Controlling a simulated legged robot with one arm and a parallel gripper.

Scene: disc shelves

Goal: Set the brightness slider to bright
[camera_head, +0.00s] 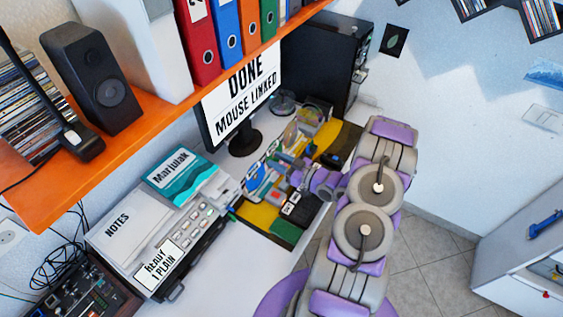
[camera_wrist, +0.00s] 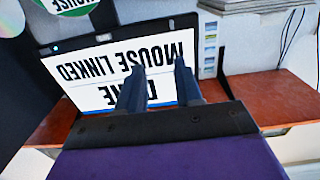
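I cannot pick out a brightness slider in either view. The monitor (camera_head: 240,98) stands on the desk under the shelf and reads "DONE MOUSE LINKED". It also shows upside down in the wrist view (camera_wrist: 100,75). My gripper (camera_wrist: 160,78) has its two dark fingers apart, with nothing seen between them. The fingers overlap the lower part of the screen in that picture; I cannot tell how far off the screen is. In the head view my arm reaches over the cluttered desk, and the fingertips are hard to make out there.
An orange shelf (camera_head: 160,95) with a black speaker (camera_head: 92,80) and binders overhangs the desk. A black computer case (camera_head: 322,58) stands behind my arm. A printer-like machine (camera_head: 195,230) marked "READY 1 PLAIN" and a control box (camera_head: 85,292) are at left. Bare desk (camera_head: 245,265) shows in front.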

